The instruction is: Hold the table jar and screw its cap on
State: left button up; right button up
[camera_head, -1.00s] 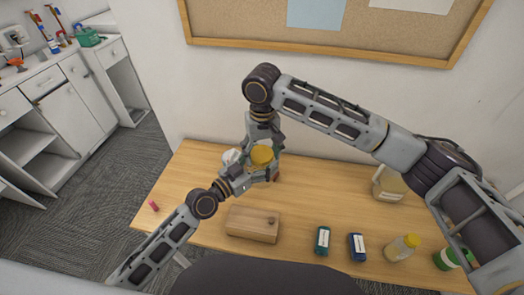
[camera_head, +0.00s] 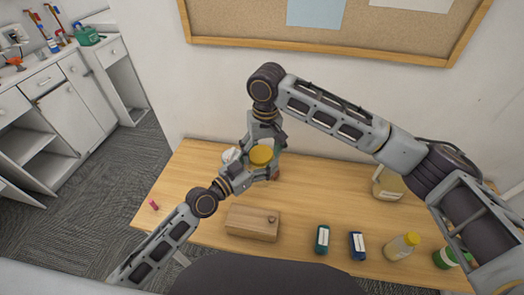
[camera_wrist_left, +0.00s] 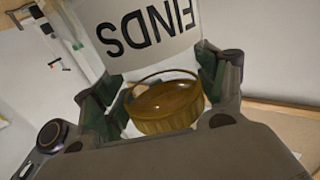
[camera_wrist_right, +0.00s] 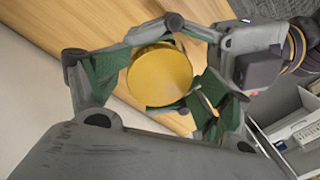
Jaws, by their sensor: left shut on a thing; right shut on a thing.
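The cap (camera_head: 261,156) is a yellow disc seen from above in the head view, between my two grippers. My right gripper (camera_head: 263,147) comes from above and behind and is shut on the cap; the cap (camera_wrist_right: 160,75) sits between its green pads in the right wrist view. My left gripper (camera_head: 258,172) comes from the front left and is shut on the jar. In the left wrist view the jar (camera_wrist_left: 150,35) shows a white label with upside-down "FINDS". The cap (camera_wrist_left: 165,108) is at the jar's top end; I cannot tell whether its threads engage.
A wooden box (camera_head: 252,223) lies in front of my left gripper. A teal can (camera_head: 322,240), a blue can (camera_head: 357,246) and a yellow-capped jar (camera_head: 401,247) stand at the front right. A white item (camera_head: 230,155) is close left of the grippers.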

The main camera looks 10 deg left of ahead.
pick_arm(q)
jog(key=shift+w+r, duration=0.15)
jog(key=shift+r, duration=0.45)
pick_arm(e)
jog(key=shift+o, duration=0.2)
jog(key=shift+s+f+y, duration=0.15)
jog(key=shift+s+y, duration=0.15)
pick_arm(q)
jog(key=shift+f, duration=0.1)
pick_arm(e)
jog(key=shift+w+d+r+g+y, duration=0.15)
jog(key=shift+r+g+y, duration=0.1)
jog(key=shift+g+y, duration=0.3)
jog(key=shift+c, duration=1.1)
pick_arm(q)
jog(key=shift+d, duration=0.1)
pick_arm(e)
jog(key=shift+c, duration=0.2)
pick_arm(q)
jog(key=shift+s+d+f, duration=0.1)
jog(key=shift+s+f, duration=0.05)
jog(key=shift+s, duration=0.1)
pick_arm(e)
jog(key=shift+r, duration=0.15)
jog(key=shift+c, duration=0.4)
jog(key=shift+w+d+f+g+y, duration=0.15)
jog(key=shift+f+g+y, duration=0.2)
jog(key=shift+y, duration=0.6)
jog(key=shift+c, duration=0.4)
